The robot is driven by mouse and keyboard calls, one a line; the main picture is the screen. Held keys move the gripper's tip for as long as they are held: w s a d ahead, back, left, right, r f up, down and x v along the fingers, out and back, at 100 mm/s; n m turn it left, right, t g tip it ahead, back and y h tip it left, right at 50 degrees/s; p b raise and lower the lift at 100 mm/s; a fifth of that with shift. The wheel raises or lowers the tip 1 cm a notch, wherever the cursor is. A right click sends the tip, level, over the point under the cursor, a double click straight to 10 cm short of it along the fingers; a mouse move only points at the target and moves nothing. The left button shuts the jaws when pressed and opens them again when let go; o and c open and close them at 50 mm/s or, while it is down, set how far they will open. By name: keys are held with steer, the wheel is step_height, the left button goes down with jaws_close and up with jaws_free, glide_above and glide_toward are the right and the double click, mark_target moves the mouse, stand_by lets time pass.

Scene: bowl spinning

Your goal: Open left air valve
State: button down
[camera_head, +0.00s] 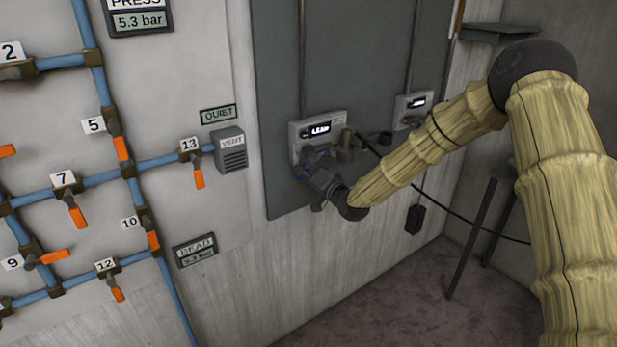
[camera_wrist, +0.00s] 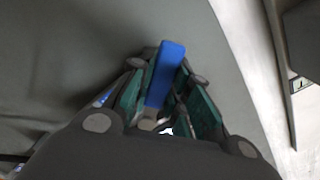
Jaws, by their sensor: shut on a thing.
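My gripper (camera_head: 308,170) is at the left wall unit (camera_head: 318,129), a pale box with a small dark display on a dark grey panel. In the wrist view my gripper (camera_wrist: 165,88) has its green-padded fingers on both sides of a blue handle (camera_wrist: 166,70), and it is shut on it. The blue handle appears to be the left air valve's lever; its pivot is hidden, so I cannot tell its exact angle. In the head view the gripper hides most of it.
A second, similar unit (camera_head: 413,108) is on the right. Blue pipes with several orange-handled valves (camera_head: 76,214) and a grey vent box (camera_head: 230,150) are on the left wall. A dark table or stand (camera_head: 474,235) is at right. A black cable hangs below the units.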

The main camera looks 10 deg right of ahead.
mark_target(304, 168)
steer(key=m, duration=0.1)
steer(key=m+b, duration=0.1)
steer(key=r+m+b, duration=0.1)
steer(key=shift+s+a+r+m, duration=0.1)
steer(key=shift+a+m, duration=0.15)
steer(key=shift+m, duration=0.05)
steer(key=shift+a+r+m+b, duration=0.1)
steer(key=shift+r+m+b, duration=0.45)
steer(key=shift+m, duration=0.35)
steer(key=shift+r+m+b, duration=0.4)
steer(key=shift+m+b, duration=0.2)
steer(key=shift+m, duration=0.3)
steer(key=c, duration=1.3)
jaws_free()
steer(key=shift+s, duration=0.1)
steer(key=v, duration=1.2)
